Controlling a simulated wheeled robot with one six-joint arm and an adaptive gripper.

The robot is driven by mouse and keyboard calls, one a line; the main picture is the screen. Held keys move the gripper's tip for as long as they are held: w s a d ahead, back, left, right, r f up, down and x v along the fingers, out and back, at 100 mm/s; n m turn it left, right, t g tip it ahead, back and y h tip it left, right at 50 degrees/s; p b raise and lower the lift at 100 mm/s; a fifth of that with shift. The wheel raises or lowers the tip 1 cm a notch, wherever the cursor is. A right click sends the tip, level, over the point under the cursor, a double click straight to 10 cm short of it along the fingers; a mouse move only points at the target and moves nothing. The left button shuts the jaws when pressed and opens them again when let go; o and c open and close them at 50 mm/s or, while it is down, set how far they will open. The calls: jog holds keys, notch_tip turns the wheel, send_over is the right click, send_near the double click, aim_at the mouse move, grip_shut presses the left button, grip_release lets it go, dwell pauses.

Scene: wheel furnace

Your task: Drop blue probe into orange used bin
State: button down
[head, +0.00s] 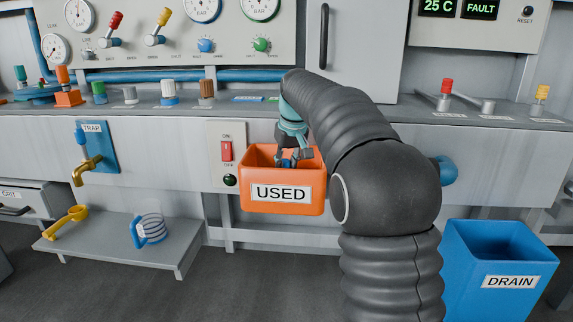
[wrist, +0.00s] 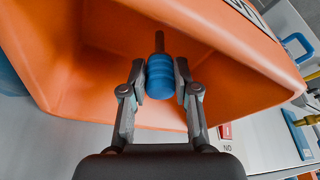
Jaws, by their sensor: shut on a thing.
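The blue probe (wrist: 160,77) is a ribbed blue grip with a thin dark rod. In the wrist view it sits between the two fingers of my gripper (wrist: 160,85), which is shut on it. The orange used bin (head: 283,205) hangs on the front of the bench and bears the label USED. In the head view my gripper (head: 289,160) reaches down at the bin's open top, and the probe is mostly hidden there. In the wrist view the bin's orange inner walls (wrist: 95,75) surround the probe. I cannot tell how far it is from the bin floor.
A switch panel (head: 227,155) is just left of the bin. A blue DRAIN bin (head: 505,280) stands on the floor at right. Several knobs and valves line the bench above.

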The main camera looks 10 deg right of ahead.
jog(key=shift+f, duration=0.45)
jog(key=c, duration=0.8)
grip_release()
jog(key=v, duration=1.2)
